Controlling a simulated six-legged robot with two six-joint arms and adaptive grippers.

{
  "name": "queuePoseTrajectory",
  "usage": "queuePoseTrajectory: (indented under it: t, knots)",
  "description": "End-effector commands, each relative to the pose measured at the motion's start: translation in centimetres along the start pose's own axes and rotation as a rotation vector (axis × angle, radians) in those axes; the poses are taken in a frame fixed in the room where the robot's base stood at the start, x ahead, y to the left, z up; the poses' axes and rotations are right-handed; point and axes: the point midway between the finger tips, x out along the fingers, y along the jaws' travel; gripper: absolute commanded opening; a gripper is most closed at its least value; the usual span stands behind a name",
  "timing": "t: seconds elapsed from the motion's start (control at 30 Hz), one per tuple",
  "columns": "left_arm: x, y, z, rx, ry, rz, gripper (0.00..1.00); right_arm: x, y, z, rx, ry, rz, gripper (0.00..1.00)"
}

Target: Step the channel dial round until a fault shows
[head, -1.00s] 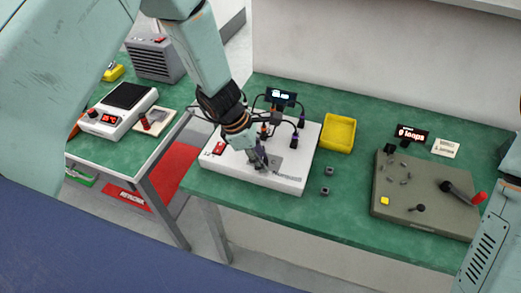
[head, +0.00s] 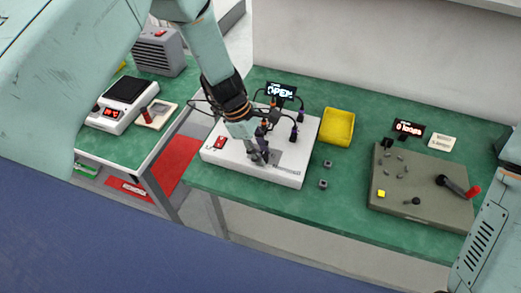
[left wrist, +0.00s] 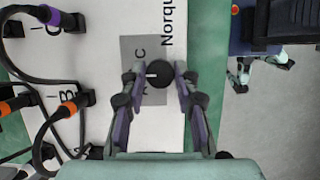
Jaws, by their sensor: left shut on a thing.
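The white test box (head: 215,158) stands on the green bench, and its small black display (head: 281,91) shows large pale letters that look like "OPEN", with a smaller line above too small to read. The channel dial (left wrist: 160,74) is a round black knob with a white pointer mark, on a grey plate lettered around it. My left gripper (head: 262,158) reaches down to the box and hides the dial in the head view. In the left wrist view its fingers (left wrist: 160,80) are closed on the dial from both sides. My right gripper is out of view.
Black cables with orange and purple plugs (left wrist: 48,14) arch over the box's back. A yellow tray (head: 337,127) and two small grey blocks (head: 324,184) are to its right. Further right is an olive panel (head: 420,208) with a red-tipped lever. A scale (head: 122,105) stands on the left bench.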

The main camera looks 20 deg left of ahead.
Motion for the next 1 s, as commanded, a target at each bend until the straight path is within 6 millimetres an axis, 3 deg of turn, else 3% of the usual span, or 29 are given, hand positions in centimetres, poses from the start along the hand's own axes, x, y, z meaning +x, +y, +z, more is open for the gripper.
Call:
queuePoseTrajectory:
  t: [0.1, 0.13, 0.37, 0.73, 1.0]
  knots:
    - [0.0, 0.0, 0.0, 0.000, 0.000, 0.000, 0.00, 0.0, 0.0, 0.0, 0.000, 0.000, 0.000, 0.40]
    - [0.0, 0.0, 0.0, 0.000, 0.000, 0.000, 0.33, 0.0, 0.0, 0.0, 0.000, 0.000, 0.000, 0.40]
    - [0.0, 0.0, 0.0, -0.001, 0.000, 0.000, 0.53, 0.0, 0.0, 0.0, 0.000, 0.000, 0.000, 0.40]
    - [-0.5, 0.1, 0.0, 0.000, 0.000, 0.002, 0.53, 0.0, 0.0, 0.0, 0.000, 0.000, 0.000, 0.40]
    - [-5.2, 0.1, 0.0, -0.001, -0.002, 0.005, 0.53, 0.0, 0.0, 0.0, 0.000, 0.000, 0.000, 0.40]
